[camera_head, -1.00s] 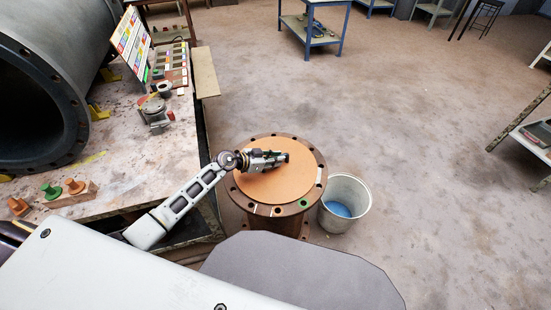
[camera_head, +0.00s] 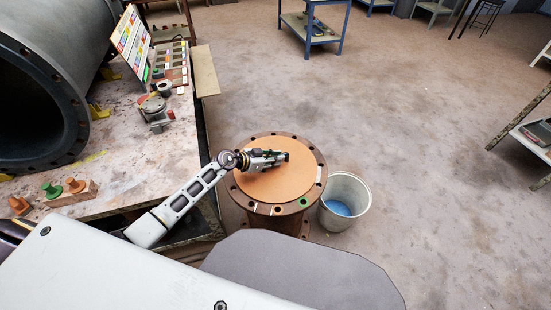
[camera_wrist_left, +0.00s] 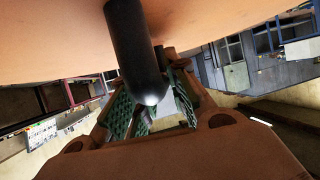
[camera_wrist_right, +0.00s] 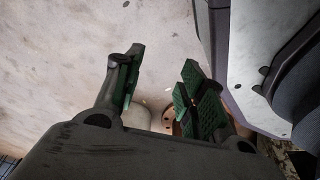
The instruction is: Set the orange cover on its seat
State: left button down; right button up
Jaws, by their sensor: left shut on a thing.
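The orange cover (camera_head: 290,182) is a flat, round disc lying level over the top of an upright rusty flanged pipe (camera_head: 258,208), inside the ring of bolt holes. I cannot tell whether it touches the flange all round. My left gripper (camera_head: 280,157) is over the cover and shut on its dark handle. In the left wrist view the cover's orange surface (camera_wrist_left: 55,30) fills the top. A dark rounded post (camera_wrist_left: 133,50) stands out from it and partly hides the fingers (camera_wrist_left: 150,110). My right gripper (camera_wrist_right: 160,90) is open and empty in its wrist view.
A white bucket (camera_head: 352,190) with something blue inside stands right beside the pipe. The workbench (camera_head: 130,165) at left holds a large dark pipe (camera_head: 55,130), a small valve (camera_head: 156,112) and green and orange plugs (camera_head: 75,186).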

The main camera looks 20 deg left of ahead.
jog(key=shift+d, duration=0.2)
pick_arm(q)
jog(key=shift+f, duration=0.2)
pick_arm(e)
jog(key=shift+d+r, duration=0.15)
jog(key=shift+d, duration=0.45)
pick_arm(q)
jog(key=c, duration=1.3)
grip_release()
jog(key=shift+c, duration=0.2)
jog(key=shift+o, duration=0.2)
jog(key=shift+f, duration=0.1)
jog(key=shift+s+a+r, duration=0.25)
jog(key=shift+s+a, duration=0.25)
jog(key=shift+v, duration=5.3)
pick_arm(e)
jog(key=shift+a, duration=0.4)
pick_arm(q)
jog(key=shift+d, duration=0.1)
